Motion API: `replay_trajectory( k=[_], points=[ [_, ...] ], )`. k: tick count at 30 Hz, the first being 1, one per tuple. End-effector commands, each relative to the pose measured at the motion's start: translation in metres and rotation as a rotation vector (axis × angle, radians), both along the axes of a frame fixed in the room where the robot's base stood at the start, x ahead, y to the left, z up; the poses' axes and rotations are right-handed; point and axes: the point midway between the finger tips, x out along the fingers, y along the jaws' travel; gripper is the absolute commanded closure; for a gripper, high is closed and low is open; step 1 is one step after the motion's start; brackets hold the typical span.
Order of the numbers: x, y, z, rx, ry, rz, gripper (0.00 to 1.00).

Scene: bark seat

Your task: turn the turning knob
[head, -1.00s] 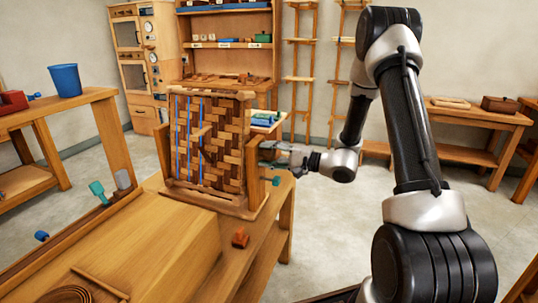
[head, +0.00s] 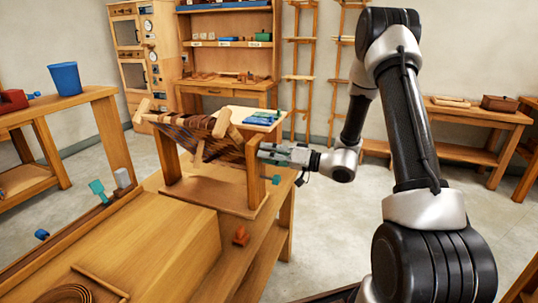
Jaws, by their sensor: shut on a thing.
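The wooden stand (head: 185,190) on the bench holds a woven bark seat frame (head: 188,130), which lies tilted nearly flat between the stand's two uprights.
A small orange-brown block (head: 241,236) lies on the bench in front of the stand. Blue and green pieces (head: 258,117) lie behind it. A teal clamp (head: 98,190) and a grey cylinder (head: 122,177) stand at left. Floor is open right of the bench.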

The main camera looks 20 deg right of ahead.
Motion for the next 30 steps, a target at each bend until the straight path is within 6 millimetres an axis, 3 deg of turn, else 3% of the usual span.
replay_trajectory(
  k=[18,30],
  points=[
    [0.0018,-0.0017,-0.0022,-0.332,-0.455,0.000,0.80],
    [0.0028,-0.0024,-0.0022,-0.461,-0.632,0.000,0.80]
  ],
)
